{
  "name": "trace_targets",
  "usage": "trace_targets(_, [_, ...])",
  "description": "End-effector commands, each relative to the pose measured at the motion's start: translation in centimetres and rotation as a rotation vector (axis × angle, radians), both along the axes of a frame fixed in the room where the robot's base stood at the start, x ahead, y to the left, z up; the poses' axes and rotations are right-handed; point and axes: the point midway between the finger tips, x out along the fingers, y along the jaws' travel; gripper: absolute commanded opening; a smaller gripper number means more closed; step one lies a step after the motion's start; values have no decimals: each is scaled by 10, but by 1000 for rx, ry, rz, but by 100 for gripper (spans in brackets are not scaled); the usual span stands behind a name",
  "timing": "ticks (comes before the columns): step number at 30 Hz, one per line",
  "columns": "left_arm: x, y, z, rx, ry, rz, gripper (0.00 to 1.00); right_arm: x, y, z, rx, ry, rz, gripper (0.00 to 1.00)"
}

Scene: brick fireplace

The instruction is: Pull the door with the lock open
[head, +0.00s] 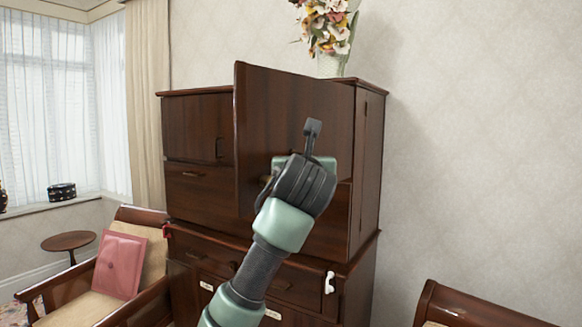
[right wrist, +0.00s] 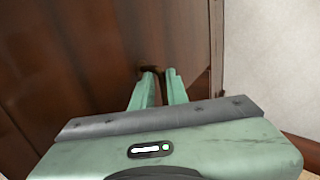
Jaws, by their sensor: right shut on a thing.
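The dark wood cabinet (head: 200,106) stands against the wall. Its upper right door (head: 285,95) is ajar: its left edge stands out towards me, its right side by the cabinet's right side. The door also fills much of the right wrist view (right wrist: 60,70). My right gripper (right wrist: 158,74) is shut on the door's small brass handle (right wrist: 150,69), which is mostly hidden between the fingertips. In the head view my right gripper (head: 300,168) covers the door's lower right part. I cannot make out a lock. My left gripper is not in view.
A flower vase (head: 331,65) stands on the cabinet top. The upper left door (head: 190,125) is closed, with drawers (head: 195,180) below. A chair with a pink cushion (head: 120,264) is at left, another wooden chair (head: 470,305) at lower right. The wall right of the cabinet is bare.

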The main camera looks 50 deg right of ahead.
Motion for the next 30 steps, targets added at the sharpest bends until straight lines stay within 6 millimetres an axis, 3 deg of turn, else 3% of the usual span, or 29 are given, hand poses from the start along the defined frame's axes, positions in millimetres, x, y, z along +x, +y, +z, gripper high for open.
trace_targets(1, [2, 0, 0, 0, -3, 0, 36, -12, -9, 8, -14, -23, -31, 0])
trace_targets(14, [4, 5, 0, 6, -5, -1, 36, -13, -9, 9, -12, -20, -26, 0])
trace_targets(15, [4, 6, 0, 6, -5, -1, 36, -12, -9, 9, -13, -21, -25, 26])
trace_targets(16, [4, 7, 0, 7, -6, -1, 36, -12, -9, 9, -13, -21, -25, 31])
trace_targets(30, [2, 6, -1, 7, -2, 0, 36, -11, -9, 7, -11, -17, -25, 31])
